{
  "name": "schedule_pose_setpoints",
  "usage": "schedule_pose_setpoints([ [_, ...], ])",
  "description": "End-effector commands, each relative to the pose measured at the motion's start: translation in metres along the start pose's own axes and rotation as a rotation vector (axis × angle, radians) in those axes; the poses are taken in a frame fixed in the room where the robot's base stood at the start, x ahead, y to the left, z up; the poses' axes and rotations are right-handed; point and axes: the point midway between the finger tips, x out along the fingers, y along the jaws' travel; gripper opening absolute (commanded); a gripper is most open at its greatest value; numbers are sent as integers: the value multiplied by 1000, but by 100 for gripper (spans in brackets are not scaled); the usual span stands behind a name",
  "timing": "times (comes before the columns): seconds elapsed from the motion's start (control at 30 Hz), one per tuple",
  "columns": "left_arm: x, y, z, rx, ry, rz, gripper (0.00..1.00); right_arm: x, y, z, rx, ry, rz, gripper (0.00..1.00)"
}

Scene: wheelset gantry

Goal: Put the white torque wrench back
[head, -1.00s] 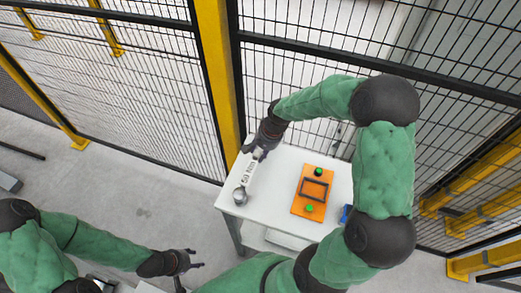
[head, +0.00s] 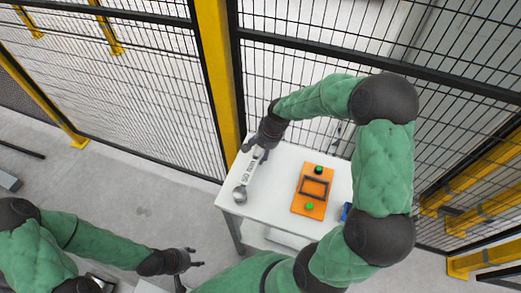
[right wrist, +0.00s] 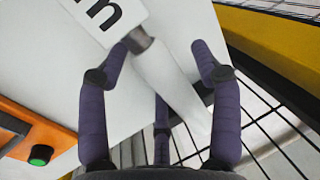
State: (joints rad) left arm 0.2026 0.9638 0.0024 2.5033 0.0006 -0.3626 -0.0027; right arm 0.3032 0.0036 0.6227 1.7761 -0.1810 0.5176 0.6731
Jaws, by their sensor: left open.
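The white torque wrench (head: 247,178) lies on the white table near its left edge. In the right wrist view, the wrench's pale handle (right wrist: 168,82) runs between the spread fingers. My right gripper (head: 258,153) is open at the handle end, with a gap on the right finger's side; it also shows in the right wrist view (right wrist: 163,62). Whether the left finger touches the wrench I cannot tell. My left gripper (head: 196,257) is open and empty, away from the table at the lower left.
An orange panel (head: 299,196) with a dark frame and green buttons lies on the table (head: 276,178) right of the wrench. A blue item (head: 346,212) is partly hidden by my right arm. Mesh fence and a yellow post (head: 215,75) stand close behind the table.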

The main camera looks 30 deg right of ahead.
Motion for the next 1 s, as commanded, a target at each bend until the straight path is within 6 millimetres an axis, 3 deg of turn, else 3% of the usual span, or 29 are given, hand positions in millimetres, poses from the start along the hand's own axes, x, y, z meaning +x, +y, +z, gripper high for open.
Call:
schedule_pose_setpoints([
  [0.37,0,0,0,0,0,0,50,-5,0,0,0,1,0,67],
  [0.8,0,0,0,0,0,0,50,-83,0,-1,0,3,-2,67],
  [1.0,0,0,0,0,0,0,50,-110,0,0,0,1,0,67],
])
